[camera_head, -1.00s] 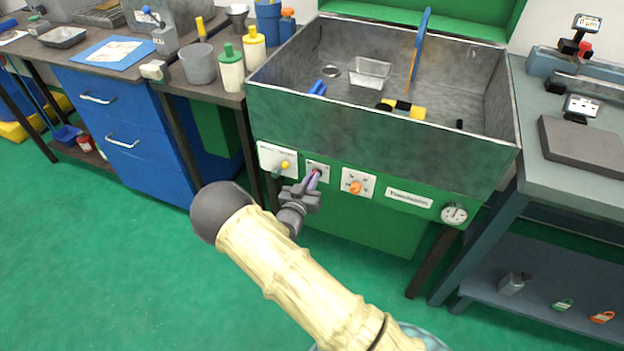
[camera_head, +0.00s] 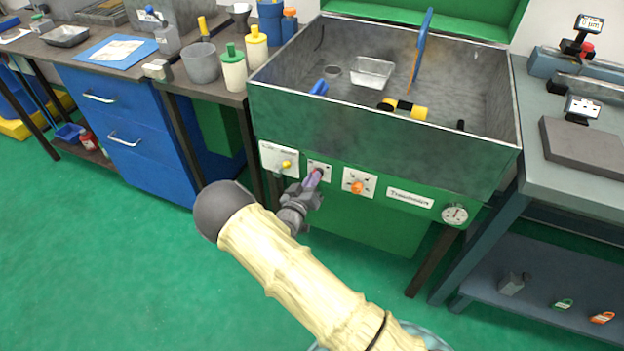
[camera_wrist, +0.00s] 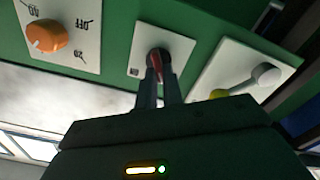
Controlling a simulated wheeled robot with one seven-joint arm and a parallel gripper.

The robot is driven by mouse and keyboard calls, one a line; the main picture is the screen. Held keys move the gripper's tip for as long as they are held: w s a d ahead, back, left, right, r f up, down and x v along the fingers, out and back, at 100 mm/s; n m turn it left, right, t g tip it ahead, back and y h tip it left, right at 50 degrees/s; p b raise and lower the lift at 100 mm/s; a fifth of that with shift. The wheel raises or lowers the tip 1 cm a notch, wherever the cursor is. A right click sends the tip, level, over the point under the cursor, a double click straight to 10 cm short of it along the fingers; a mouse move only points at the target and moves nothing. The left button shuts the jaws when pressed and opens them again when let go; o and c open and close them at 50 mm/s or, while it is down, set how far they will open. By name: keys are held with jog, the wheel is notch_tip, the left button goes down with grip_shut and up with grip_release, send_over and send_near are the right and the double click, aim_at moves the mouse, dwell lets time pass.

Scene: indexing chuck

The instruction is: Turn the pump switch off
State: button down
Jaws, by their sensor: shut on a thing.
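The small switch plate (camera_head: 325,165) sits on the green front panel below the sink, between an orange knob and a plate with a yellow knob. In the wrist view, the same white switch plate (camera_wrist: 137,60) carries a dark round switch with a red part (camera_wrist: 158,62). My gripper (camera_head: 314,177) reaches this plate from the front, and its fingers are shut on the switch. In the wrist view the fingers (camera_wrist: 159,80) close on the red and dark part, hiding much of it. I cannot read the switch's setting.
An orange rotary knob (camera_head: 357,187) on a white plate is to the right of the switch. A plate with a yellow-tipped lever (camera_head: 286,164) is close on the left. A gauge (camera_head: 455,214) is farther right. The green floor in front is clear.

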jog(key=c, duration=1.5)
grip_release()
jog(key=shift+a, duration=0.1)
jog(key=shift+c, duration=0.2)
jog(key=v, duration=1.7)
jog(key=shift+s+p, duration=0.25)
jog(key=shift+p, duration=0.15)
jog(key=shift+w, duration=0.1)
